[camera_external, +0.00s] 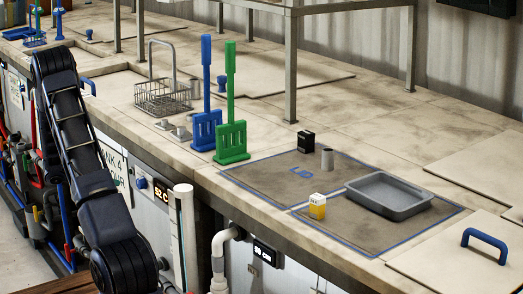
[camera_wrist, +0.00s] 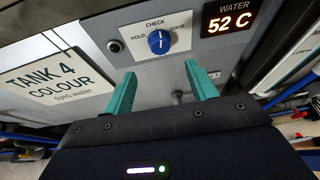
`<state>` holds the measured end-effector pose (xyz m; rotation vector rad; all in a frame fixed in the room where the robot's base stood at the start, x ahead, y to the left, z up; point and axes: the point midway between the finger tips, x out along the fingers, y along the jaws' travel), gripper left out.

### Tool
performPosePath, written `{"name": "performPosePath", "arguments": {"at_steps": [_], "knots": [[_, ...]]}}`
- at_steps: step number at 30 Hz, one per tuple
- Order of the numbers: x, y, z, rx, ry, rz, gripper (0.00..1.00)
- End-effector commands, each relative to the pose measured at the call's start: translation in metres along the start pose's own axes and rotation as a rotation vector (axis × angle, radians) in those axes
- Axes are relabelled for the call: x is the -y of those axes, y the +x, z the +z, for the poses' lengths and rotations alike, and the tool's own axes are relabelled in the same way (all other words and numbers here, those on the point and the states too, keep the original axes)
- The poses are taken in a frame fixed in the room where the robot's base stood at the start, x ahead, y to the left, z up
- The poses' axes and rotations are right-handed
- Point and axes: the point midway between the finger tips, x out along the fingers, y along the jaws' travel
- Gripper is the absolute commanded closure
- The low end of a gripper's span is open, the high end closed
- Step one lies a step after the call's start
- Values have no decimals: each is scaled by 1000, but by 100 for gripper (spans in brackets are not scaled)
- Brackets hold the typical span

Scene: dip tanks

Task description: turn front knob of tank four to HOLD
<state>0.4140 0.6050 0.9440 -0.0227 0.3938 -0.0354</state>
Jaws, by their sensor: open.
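The front knob (camera_wrist: 159,42) of tank four is a blue dial with a white pointer line on a light plate in the wrist view. The plate (camera_wrist: 150,23) reads HOLD at left, CHECK at top and GOOD at right; the line looks roughly upright, toward CHECK. The knob also shows in the external view (camera_external: 142,183) on the tank's front panel. My gripper (camera_wrist: 160,74) is open and empty, its two teal fingers pointing at the panel, with the knob ahead between their directions and apart from them. In the external view my arm hides the gripper.
The tank 4 COLOUR label (camera_wrist: 55,82) is left of the knob, and a 52 C display (camera_wrist: 229,21) is right. A white vertical pipe (camera_external: 184,235) stands right of the panel. Blue (camera_external: 207,130) and green (camera_external: 231,140) paddles and a wire basket (camera_external: 160,98) stand on the bench above.

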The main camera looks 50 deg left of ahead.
Motion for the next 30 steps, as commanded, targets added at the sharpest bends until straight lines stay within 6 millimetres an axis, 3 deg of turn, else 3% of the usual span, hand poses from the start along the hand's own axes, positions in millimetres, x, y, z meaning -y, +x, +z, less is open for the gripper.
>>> {"name": "performPosePath", "arguments": {"at_steps": [5, 18, 24, 30], "knots": [[0, 17, -1, 1, -4, -1, 43], [0, 87, 0, 0, 0, -2, 43], [0, 104, 0, 1, 1, -2, 43], [0, 107, 0, 1, 1, -1, 43]]}}
